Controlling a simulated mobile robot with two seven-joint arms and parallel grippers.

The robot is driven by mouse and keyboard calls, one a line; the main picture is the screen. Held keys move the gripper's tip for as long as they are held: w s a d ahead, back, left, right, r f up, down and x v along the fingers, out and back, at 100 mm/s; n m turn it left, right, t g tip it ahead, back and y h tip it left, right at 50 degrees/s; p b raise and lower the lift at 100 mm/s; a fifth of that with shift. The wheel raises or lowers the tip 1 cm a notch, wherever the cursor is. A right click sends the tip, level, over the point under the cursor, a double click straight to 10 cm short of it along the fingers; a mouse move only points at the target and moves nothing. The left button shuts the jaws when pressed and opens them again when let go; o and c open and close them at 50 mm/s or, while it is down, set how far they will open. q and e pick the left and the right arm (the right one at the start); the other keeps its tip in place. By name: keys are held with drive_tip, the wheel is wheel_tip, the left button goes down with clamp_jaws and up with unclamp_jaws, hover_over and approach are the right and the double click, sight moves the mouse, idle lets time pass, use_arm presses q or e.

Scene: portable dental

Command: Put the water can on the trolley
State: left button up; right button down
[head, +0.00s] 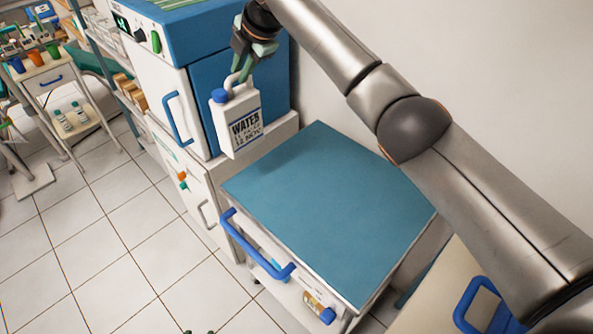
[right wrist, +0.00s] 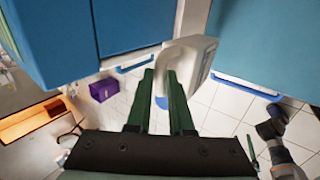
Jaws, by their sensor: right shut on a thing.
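The water can (head: 238,120) is a white jug with a blue cap and a "WATER" label. My right gripper (head: 243,72) is shut on its handle and holds it upright in the air, in front of the blue and white cabinet. The trolley (head: 330,205) has a bare blue top and a blue front handle. The can hangs beyond the trolley's far left corner in the head view. In the right wrist view the green fingers (right wrist: 162,80) reach to the blurred can (right wrist: 190,62). Only small dark tips, perhaps of my left gripper, show at the head view's bottom edge.
The blue and white cabinet (head: 165,80) stands on a white base unit behind the trolley. Bottles lie on a shelf under the trolley top. A beige unit with a blue handle (head: 478,300) is at the right. Tiled floor (head: 120,250) is free at the left.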

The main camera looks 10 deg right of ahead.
drive_tip(key=shift+w+r, duration=0.3)
drive_tip(key=shift+w, duration=0.4)
drive_tip(key=s+d+f+p, duration=0.1)
drive_tip(key=s+d+f, duration=0.5)
drive_tip(key=d+f, duration=0.6)
drive_tip(key=shift+s+d+f, duration=0.15)
drive_tip(key=shift+d+f, duration=0.2)
drive_tip(key=shift+f, duration=0.25)
drive_tip(key=c, duration=1.1)
unclamp_jaws()
drive_tip(key=shift+s+f, duration=0.1)
drive_tip(key=shift+f, duration=0.1)
drive_tip(key=shift+c, duration=0.2)
drive_tip(key=o, duration=0.3)
